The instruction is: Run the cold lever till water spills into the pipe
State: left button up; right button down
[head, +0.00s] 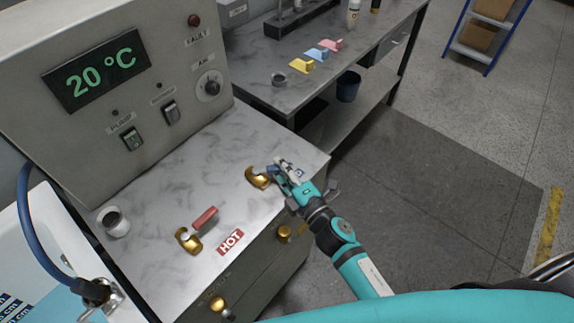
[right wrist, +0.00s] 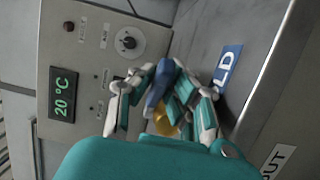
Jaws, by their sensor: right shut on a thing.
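My right gripper (head: 283,170) is shut on the blue cold lever in the head view. The right wrist view shows the blue lever (right wrist: 156,88) between the gripper's fingers (right wrist: 160,92), with gold under it. The lever's gold base (head: 258,178) shows just left of the fingers. A blue label ending in "LD" (right wrist: 229,68) lies beside the gripper. The red hot lever (head: 205,217) with its gold base (head: 188,240) stands near the HOT label (head: 230,242). I cannot tell which part is the pipe, and I see no running water. My left gripper is not in view.
The control panel (head: 140,40) reads 20 °C and has switches and a knob. A white tub with blue water (head: 62,303) and a blue hose (head: 35,235) is at left. A side bench (head: 335,70) holds coloured pieces.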

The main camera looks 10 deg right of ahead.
jog(key=shift+s+a+m+h+b, duration=0.1)
jog(key=shift+s+m+h+b, duration=0.2)
jog(key=shift+m+h, duration=0.25)
jog(key=c, duration=1.6)
grip_release()
jog(key=v, duration=1.2)
jog(key=shift+a+f, duration=0.15)
